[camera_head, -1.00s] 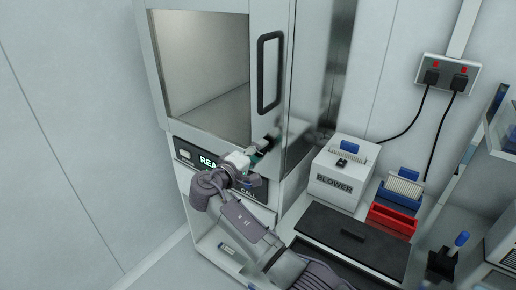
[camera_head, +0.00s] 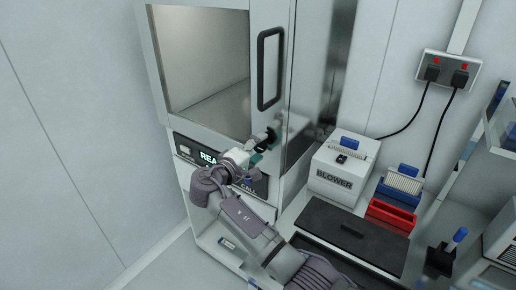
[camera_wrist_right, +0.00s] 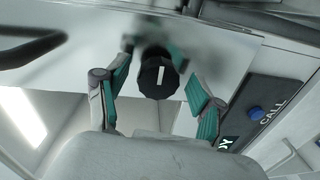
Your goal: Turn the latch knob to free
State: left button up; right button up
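The latch knob (camera_wrist_right: 157,77) is black and many-sided with a white line on its face. In the right wrist view it lies between and slightly beyond the two green-padded fingers of my right gripper (camera_wrist_right: 158,98). The fingers are open, with a gap on each side of the knob. In the head view my right gripper (camera_head: 262,150) is at the lower right corner of the machine's door (camera_head: 298,110); the knob (camera_head: 275,130) shows there as a small dark shape, partly hidden. My left gripper is not in view.
The door has a black handle (camera_head: 270,70) above. A blue CALL button (camera_wrist_right: 255,112) and a display panel are near the gripper. A BLOWER box (camera_head: 337,182), a red bin (camera_head: 390,216) and a dark drawer top (camera_head: 350,236) stand to the right.

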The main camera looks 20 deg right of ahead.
jog(key=shift+s+a+r, duration=0.1)
jog(key=shift+a, duration=0.1)
jog(key=v, duration=0.7)
jog(key=shift+s+a, duration=0.1)
dwell(0.3)
